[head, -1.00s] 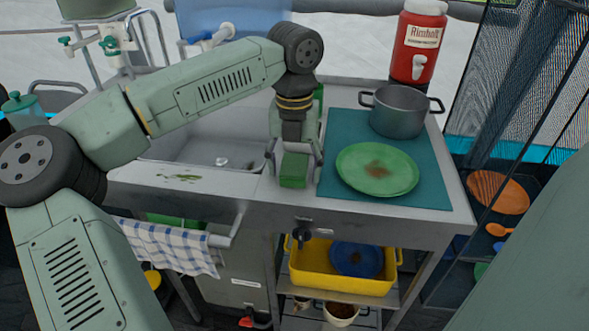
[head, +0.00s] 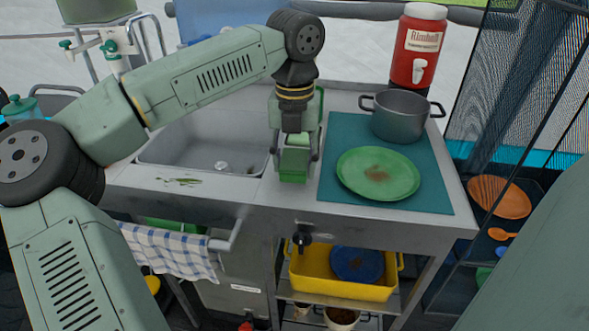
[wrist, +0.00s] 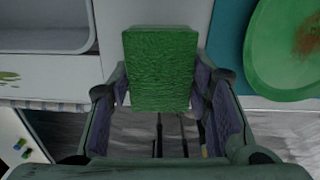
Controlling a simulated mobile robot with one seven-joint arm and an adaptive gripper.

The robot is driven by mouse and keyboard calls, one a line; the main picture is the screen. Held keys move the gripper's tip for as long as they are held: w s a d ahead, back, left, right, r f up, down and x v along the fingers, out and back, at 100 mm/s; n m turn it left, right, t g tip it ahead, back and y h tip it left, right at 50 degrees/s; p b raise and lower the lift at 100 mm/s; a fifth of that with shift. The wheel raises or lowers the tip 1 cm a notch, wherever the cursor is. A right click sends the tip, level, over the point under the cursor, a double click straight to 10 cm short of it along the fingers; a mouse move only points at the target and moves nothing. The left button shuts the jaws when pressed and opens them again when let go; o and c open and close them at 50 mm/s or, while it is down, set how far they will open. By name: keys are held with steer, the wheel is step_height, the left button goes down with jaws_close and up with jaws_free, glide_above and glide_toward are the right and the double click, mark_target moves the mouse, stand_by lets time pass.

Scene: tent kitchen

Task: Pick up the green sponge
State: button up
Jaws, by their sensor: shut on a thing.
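The green sponge (head: 294,164) is a small block near the front edge of the steel counter, between the sink and the teal mat. My gripper (head: 294,155) points down over it, with a finger on each side. In the wrist view the sponge (wrist: 161,70) fills the space between the two fingers (wrist: 162,95), which press on its sides. Whether its underside still touches the counter, I cannot tell.
To the right, a green plate (head: 378,174) with a brown stain and a grey pot (head: 400,114) stand on the teal mat (head: 420,203). The sink (head: 190,152) lies left, with green scraps (head: 180,181) in front. A red dispenser (head: 418,50) stands behind.

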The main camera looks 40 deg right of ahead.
steer(key=s+a+r+b, duration=0.1)
steer(key=s+r+b, duration=0.1)
steer(key=s, duration=1.4)
steer(key=shift+r+b, duration=0.35)
steer(key=shift+b, duration=0.55)
steer(key=shift+o, duration=1.2)
steer(key=c, duration=0.4)
